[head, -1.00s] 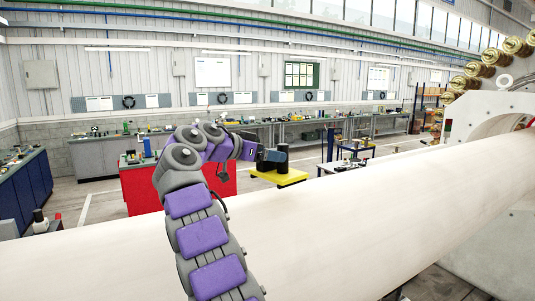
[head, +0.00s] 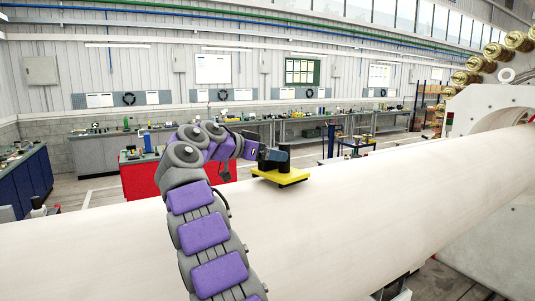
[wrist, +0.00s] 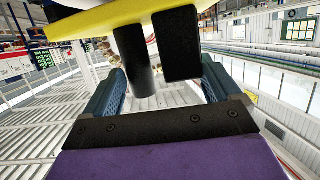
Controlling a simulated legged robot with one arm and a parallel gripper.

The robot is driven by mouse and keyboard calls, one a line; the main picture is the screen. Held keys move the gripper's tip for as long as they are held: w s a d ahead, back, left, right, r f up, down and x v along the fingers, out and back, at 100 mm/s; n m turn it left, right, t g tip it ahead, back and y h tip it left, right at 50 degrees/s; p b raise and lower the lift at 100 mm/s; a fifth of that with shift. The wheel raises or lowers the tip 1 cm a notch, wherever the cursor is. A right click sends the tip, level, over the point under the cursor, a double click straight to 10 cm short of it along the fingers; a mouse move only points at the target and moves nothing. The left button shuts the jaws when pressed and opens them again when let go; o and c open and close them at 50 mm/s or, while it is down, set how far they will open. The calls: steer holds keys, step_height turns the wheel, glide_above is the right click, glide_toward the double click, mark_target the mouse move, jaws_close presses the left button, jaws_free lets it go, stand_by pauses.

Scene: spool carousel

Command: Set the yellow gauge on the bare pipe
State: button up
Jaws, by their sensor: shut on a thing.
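The yellow gauge (head: 283,177) is a flat yellow plate with black upright parts on top. In the head view it is at the upper edge of the bare pipe (head: 370,205), a large pale cylinder that crosses the picture. The plate's lower part overlaps the pipe; I cannot tell whether they touch. My gripper (head: 266,157) is shut on the gauge's black upright part, above the plate. In the wrist view the yellow plate (wrist: 95,18) crosses the top, with black parts hanging from it between my blue fingers (wrist: 160,88). The pipe is not clear there.
A white machine (head: 490,110) with a round opening stands at the pipe's right end, with brass spools (head: 480,62) above it. A red cabinet (head: 142,178) is behind the pipe at left. Workbenches line the far wall. The pipe top beside the gauge is clear.

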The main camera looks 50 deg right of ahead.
steer(key=shift+d+f+b, duration=0.35)
steer(key=shift+d, duration=0.05)
steer(key=shift+a, duration=0.1)
steer(key=o, duration=1.7)
steer(key=shift+a, duration=0.1)
steer(key=shift+o, duration=0.4)
steer(key=shift+a, duration=0.2)
